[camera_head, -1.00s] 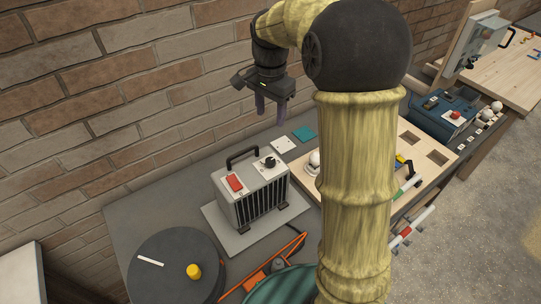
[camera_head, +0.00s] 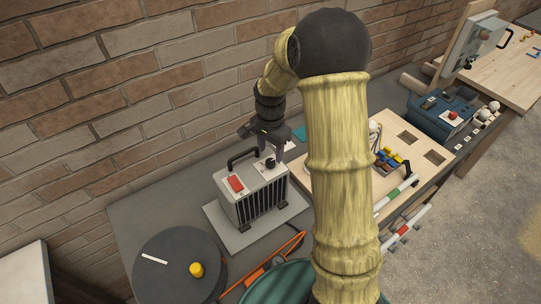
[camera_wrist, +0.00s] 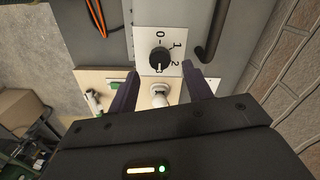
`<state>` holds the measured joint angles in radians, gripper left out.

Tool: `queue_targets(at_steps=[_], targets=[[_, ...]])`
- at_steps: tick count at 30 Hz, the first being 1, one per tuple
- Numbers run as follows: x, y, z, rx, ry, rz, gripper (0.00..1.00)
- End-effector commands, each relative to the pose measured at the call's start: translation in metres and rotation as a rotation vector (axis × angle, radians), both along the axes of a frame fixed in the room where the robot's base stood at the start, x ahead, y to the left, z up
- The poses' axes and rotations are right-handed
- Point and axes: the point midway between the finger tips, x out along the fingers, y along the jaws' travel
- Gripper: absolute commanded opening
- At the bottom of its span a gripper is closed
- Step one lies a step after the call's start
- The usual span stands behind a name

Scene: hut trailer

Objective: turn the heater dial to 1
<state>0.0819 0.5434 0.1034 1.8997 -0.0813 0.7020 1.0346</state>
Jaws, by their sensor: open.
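The heater (camera_head: 254,202) is a grey box with a black grille, a black carry handle and a red switch on top. Its black dial (camera_head: 270,163) sits on a white plate on the top right. In the wrist view the dial (camera_wrist: 159,57) shows with the marks 0, 1 and 2 beside it. A small white mark shows at the knob's lower edge; I cannot tell the exact setting. My gripper (camera_head: 271,153) is open, pointing down just above the dial. In the wrist view its dark fingers (camera_wrist: 160,68) are spread left and right of the knob, apart from it.
The heater's handle (camera_head: 243,156) rises beside the dial, close to my gripper. A round black disc with a yellow knob (camera_head: 196,270) lies at the front left. A wooden board (camera_head: 395,165) with parts lies to the right, partly behind my arm. A brick wall stands behind.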

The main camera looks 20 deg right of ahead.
Motion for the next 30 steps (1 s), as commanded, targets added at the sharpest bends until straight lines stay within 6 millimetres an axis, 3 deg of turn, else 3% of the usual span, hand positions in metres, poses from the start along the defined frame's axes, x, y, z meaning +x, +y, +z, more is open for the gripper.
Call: queue_targets(at_steps=[9, 18, 19, 25, 30], targets=[[-0.001, 0.000, -0.040, 0.001, 0.003, 0.000, 0.50], [0.000, 0.000, -0.044, 0.000, 0.000, 0.000, 0.50], [0.000, 0.000, -0.044, 0.000, 0.000, 0.000, 0.48], [0.000, 0.000, -0.043, 0.000, 0.000, 0.000, 0.09], [0.000, 0.000, -0.043, 0.000, 0.000, 0.003, 0.05]])
